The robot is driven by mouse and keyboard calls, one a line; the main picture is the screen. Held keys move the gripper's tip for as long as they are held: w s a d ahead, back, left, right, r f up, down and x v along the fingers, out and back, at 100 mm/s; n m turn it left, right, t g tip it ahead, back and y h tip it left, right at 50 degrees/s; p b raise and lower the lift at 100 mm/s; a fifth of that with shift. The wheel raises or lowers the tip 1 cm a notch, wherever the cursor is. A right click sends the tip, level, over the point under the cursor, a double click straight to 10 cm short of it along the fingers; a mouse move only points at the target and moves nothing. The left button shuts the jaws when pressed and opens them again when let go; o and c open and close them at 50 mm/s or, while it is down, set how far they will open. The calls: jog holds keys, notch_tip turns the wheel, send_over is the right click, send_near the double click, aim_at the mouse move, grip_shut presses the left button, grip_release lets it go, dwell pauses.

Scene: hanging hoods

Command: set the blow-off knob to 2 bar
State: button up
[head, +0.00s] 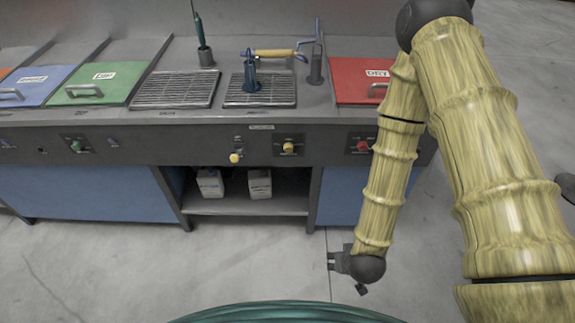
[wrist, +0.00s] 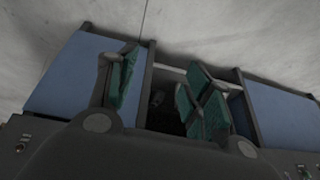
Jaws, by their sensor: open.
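A yellow knob (head: 288,147) sits on a dark plate in the front panel of the bench, in the middle of the head view. A second yellow knob (head: 235,158) sits lower to its left. A red knob (head: 363,145) is on a plate to the right, and a green knob (head: 76,146) far left. The markings are too small to read, so I cannot tell any knob's setting. My gripper (head: 334,261) is low in front of the bench, well below and right of the yellow knobs. Its green-padded fingers (wrist: 162,65) are apart and empty in the wrist view.
Red (head: 370,80), green (head: 103,82) and blue (head: 42,84) lids with handles lie on the bench top, with two grates (head: 175,90) between. An open shelf (head: 240,207) below holds two white containers. The floor (head: 130,265) before the bench is clear.

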jog(key=w+a+f+t+b, duration=0.2)
jog(key=w+a+t+b, duration=0.25)
jog(key=w+b, duration=0.45)
jog(key=t+b, duration=0.9)
jog(key=b, duration=1)
send_near(289, 151)
jog(key=shift+g+h, duration=0.25)
jog(key=shift+h, duration=0.05)
jog(key=w+b, duration=0.1)
jog(key=w, duration=0.5)
jog(key=w+b, duration=0.1)
jog(key=w, duration=0.1)
jog(key=shift+w+a+r+b, duration=0.2)
jog(key=shift+w+a+b, duration=0.1)
jog(key=shift+w, duration=0.1)
jog(key=c, duration=1)
